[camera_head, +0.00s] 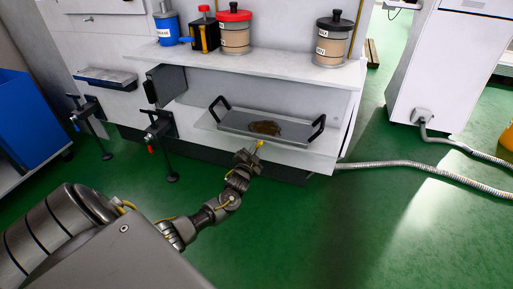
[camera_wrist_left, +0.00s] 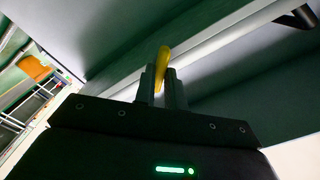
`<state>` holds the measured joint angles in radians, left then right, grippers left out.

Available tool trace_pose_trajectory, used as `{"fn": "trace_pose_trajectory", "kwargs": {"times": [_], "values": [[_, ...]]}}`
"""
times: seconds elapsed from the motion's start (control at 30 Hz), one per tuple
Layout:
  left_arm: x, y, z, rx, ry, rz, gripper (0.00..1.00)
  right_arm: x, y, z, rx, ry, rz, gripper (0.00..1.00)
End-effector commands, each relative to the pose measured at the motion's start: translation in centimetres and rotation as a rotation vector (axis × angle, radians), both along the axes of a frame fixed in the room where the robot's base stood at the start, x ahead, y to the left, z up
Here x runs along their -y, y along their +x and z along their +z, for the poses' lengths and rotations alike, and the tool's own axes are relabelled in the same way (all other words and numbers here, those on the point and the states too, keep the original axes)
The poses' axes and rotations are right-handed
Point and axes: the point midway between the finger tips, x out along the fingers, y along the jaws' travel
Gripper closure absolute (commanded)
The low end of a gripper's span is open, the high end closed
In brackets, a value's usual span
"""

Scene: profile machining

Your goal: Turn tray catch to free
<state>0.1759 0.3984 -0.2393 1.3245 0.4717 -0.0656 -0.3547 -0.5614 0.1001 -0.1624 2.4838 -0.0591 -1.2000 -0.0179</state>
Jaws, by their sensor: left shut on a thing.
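The tray (camera_head: 235,121) is a flat grey tray with two black handles, sitting in the low bay of the white machine. A dark brown heap lies on it. A small yellow catch (camera_head: 260,143) shows at the tray's front edge. My left gripper (camera_head: 255,152) reaches it from the front and is shut on it. In the left wrist view the yellow catch (camera_wrist_left: 162,60) stands up between the two fingers of my gripper (camera_wrist_left: 163,86), close to a pale edge. The fingers hide its lower part. My right gripper is not in view.
On the shelf (camera_head: 275,66) above the tray stand a blue container (camera_head: 168,30), a red-lidded jar (camera_head: 234,36) and a black-lidded jar (camera_head: 333,42). Black clamps (camera_head: 160,130) stand left of the tray. A hose (camera_head: 430,167) runs along the green floor at right.

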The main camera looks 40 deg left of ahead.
Motion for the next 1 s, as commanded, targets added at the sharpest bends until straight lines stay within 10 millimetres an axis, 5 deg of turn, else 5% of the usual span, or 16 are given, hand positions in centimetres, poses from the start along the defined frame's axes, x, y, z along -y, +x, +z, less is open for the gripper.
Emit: {"fn": "trace_pose_trajectory", "kwargs": {"times": [0.43,1.0], "values": [[0.0,0.0,0.2,-0.116,0.331,-0.002,1.0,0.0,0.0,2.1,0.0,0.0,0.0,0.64],[0.1,0.0,0.2,-0.17,0.481,-0.001,1.0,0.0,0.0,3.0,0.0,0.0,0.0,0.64]]}}
